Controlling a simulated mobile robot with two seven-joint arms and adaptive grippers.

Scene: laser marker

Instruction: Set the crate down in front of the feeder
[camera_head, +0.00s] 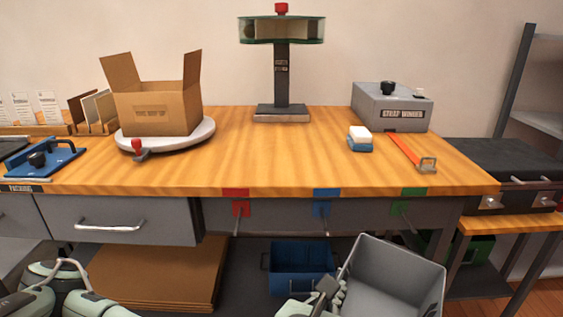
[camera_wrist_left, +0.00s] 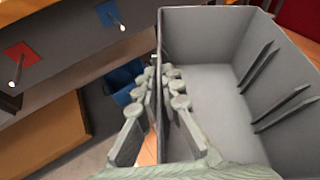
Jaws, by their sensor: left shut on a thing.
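A grey open-top crate (camera_head: 398,268) hangs tilted in front of the bench at the lower right; its inside looks empty. My left gripper (camera_head: 334,290) is shut on the crate's left wall. In the left wrist view, the gripper (camera_wrist_left: 160,78) has fingers on both sides of the wall of the crate (camera_wrist_left: 218,88). A tall stand with a round green-rimmed drum (camera_head: 281,30) and a red knob rises at the back of the bench; I cannot tell for certain that it is the feeder. My right gripper is not in view.
The wooden bench (camera_head: 250,160) is clear in the middle. A carton (camera_head: 160,110) sits on a round turntable at left. A blue bin (camera_head: 292,268) stands below.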

